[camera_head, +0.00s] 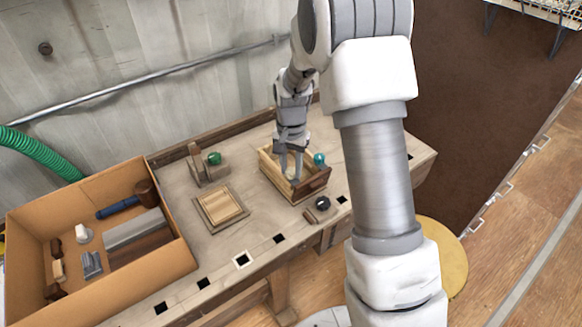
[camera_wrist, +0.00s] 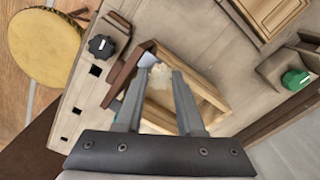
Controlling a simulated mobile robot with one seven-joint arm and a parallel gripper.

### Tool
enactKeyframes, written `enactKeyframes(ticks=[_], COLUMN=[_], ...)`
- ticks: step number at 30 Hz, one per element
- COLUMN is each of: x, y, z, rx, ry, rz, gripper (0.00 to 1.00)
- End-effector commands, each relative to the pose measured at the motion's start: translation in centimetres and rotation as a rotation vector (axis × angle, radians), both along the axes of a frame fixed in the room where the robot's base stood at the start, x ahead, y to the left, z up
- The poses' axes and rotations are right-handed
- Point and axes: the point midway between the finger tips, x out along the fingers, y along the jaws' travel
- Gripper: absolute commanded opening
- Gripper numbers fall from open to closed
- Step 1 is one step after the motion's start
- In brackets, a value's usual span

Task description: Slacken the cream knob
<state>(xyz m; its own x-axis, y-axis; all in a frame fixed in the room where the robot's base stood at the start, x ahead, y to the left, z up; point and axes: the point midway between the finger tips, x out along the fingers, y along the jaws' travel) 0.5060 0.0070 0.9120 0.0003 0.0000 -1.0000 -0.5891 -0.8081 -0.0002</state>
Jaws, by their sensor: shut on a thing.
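The cream knob (camera_wrist: 159,84) sits inside an open wooden box (camera_head: 310,191) on the workbench. In the wrist view it shows between the two grey fingers, partly covered by them. My gripper (camera_head: 291,172) reaches down into this box from above; it also shows in the wrist view (camera_wrist: 160,76). Its fingers are closed on the cream knob from both sides. In the head view the knob is small and mostly hidden by the fingers.
A teal knob (camera_head: 319,158) is at the box's right side. A black knob (camera_head: 322,203) stands near the bench's front edge. A green knob (camera_head: 214,158) is on a wooden block to the left. A large cardboard box (camera_head: 175,240) with tools stands left; a wooden square (camera_head: 221,206) lies between.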

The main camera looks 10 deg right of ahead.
Motion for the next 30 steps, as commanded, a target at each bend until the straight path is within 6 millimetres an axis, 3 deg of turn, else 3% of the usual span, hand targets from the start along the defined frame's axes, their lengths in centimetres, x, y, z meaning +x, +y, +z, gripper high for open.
enactKeyframes(ticks=[18, 30], x=[-0.05, -0.07], y=[-0.10, -0.13], z=[-0.02, -0.05], rx=[0.001, 0.000], ry=[0.000, 0.001], rz=[0.574, 0.822], gripper=[0.00, 0.00])
